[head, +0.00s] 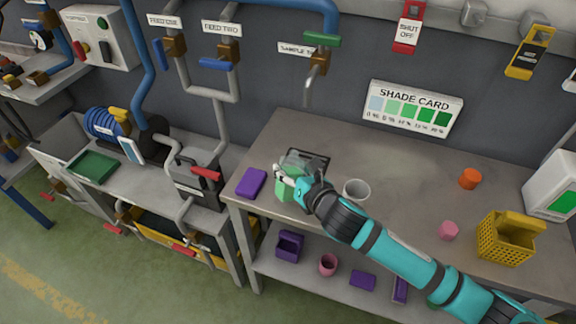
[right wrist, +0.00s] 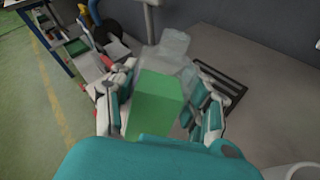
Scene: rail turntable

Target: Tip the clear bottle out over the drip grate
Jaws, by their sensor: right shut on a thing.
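The clear bottle (right wrist: 172,50) has green liquid (right wrist: 153,106) in its near part and a clear upper end. My right gripper (head: 288,180) is shut on it, with fingers on both sides in the right wrist view. In the head view the bottle's green part (head: 284,193) shows beside the gripper, and its clear end overlaps the drip grate. The dark drip grate (head: 321,159) lies on the bench under the sample tap; it also shows right of the bottle in the right wrist view (right wrist: 232,88). I cannot tell how far the bottle is tilted. My left gripper is out of view.
A purple block (head: 251,183) lies left of the gripper and a white cup (head: 356,191) stands to its right. An orange cup (head: 470,179), a pink piece (head: 448,230) and a yellow basket (head: 505,238) are farther right. The sample tap (head: 319,62) hangs above.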

